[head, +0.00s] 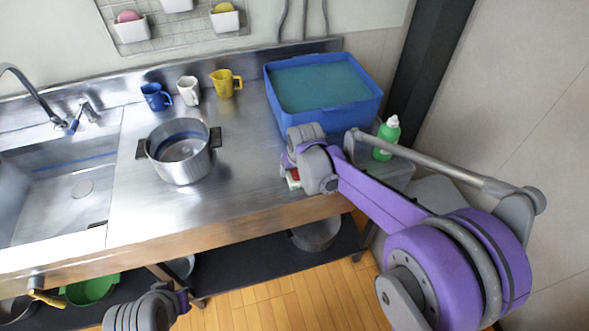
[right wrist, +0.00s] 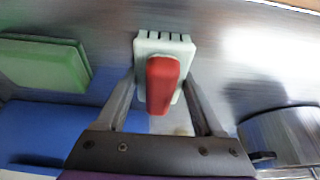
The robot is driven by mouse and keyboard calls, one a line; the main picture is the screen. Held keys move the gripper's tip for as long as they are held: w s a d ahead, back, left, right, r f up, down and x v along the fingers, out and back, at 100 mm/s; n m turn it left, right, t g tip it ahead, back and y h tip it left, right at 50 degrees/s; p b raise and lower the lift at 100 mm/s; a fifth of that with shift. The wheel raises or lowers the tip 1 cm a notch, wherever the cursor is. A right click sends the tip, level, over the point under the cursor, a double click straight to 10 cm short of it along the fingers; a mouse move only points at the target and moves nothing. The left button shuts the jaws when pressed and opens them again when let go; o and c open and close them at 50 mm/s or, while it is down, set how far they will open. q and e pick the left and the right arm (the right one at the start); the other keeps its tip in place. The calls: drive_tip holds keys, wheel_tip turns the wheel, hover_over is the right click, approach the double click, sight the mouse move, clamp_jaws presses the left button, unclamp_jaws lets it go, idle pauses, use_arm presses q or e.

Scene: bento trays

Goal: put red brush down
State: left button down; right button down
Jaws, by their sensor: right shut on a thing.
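The red brush shows in the right wrist view as a red handle (right wrist: 162,82) on a pale block with bristles (right wrist: 164,44). My right gripper (right wrist: 160,90) is shut on it, one finger on each side. In the head view the brush (head: 294,180) is mostly hidden under my right gripper (head: 291,168), above the steel counter near its front edge. I cannot tell whether the brush touches the counter. Part of my left arm shows at the bottom of the head view; its fingers cannot be made out.
A blue basin (head: 325,115) stands behind my right gripper, with a green bottle (head: 387,138) to the right. A steel pot (head: 181,167) stands left, with blue (head: 156,97), white (head: 188,90) and yellow (head: 225,84) cups behind. The counter between pot and gripper is clear.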

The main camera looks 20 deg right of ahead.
unclamp_jaws()
drive_tip(key=shift+s+r, duration=0.1)
drive_tip(key=shift+r, duration=0.2)
drive_tip(key=v, duration=1.1)
drive_tip(key=shift+t, duration=0.4)
drive_tip(key=s+d+f, duration=0.1)
drive_tip(key=s+f, duration=0.1)
drive_tip(key=s, duration=0.5)
drive_tip(key=s+f, duration=0.3)
drive_tip(key=s, duration=0.5)
drive_tip(key=s+d+f+p, duration=0.1)
drive_tip(key=s+f, duration=0.2)
drive_tip(key=s, duration=0.5)
drive_tip(key=shift+s+d, duration=0.15)
drive_tip(key=shift+d, duration=0.2)
drive_tip(key=shift+r, duration=0.1)
